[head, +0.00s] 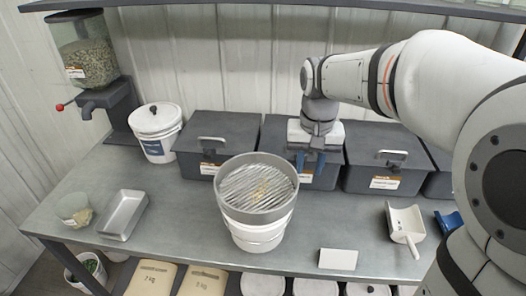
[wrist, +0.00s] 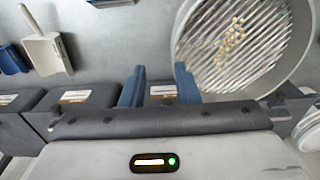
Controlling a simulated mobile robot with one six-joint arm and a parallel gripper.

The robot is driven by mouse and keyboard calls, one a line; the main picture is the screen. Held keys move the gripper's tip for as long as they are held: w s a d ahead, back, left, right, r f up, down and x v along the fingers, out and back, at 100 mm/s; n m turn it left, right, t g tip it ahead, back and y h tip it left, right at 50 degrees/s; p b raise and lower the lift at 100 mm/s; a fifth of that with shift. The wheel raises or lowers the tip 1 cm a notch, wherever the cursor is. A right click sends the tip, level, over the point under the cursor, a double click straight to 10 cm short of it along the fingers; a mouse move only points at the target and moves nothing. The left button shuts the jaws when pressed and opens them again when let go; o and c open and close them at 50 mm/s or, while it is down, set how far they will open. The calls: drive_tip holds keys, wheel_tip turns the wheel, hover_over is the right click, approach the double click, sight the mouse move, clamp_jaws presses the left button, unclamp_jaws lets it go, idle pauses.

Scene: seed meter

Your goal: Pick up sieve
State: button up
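The sieve (head: 257,187) is a round grey pan with a ridged metal mesh and a few pale seeds on it. It rests on top of a white bucket (head: 258,233) near the front middle of the bench. In the wrist view the sieve (wrist: 244,45) fills the upper right. My gripper (head: 310,165) has blue fingers pointing down, behind and to the right of the sieve, in front of the grey bins. In the wrist view my gripper (wrist: 160,88) shows its fingers spread apart with nothing between them. The right finger appears close to the sieve's rim; I cannot tell whether they touch.
Lidded grey bins (head: 219,146) line the back of the bench (head: 185,225). A seed hopper (head: 84,55), white lidded bucket (head: 156,133), metal tray (head: 123,214) and clear cup (head: 75,208) are left. A white scoop (head: 405,226), blue scoop (head: 449,221) and blank card (head: 338,259) are right.

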drive_tip(key=f, duration=0.2)
drive_tip(key=a+f+p, duration=0.1)
drive_tip(key=f, duration=0.2)
drive_tip(key=a+f, duration=0.1)
drive_tip(key=f, duration=0.1)
drive_tip(key=shift+w+a+f, duration=0.15)
drive_tip(key=shift+w+f, duration=0.2)
drive_tip(key=shift+f, duration=0.25)
clamp_jaws()
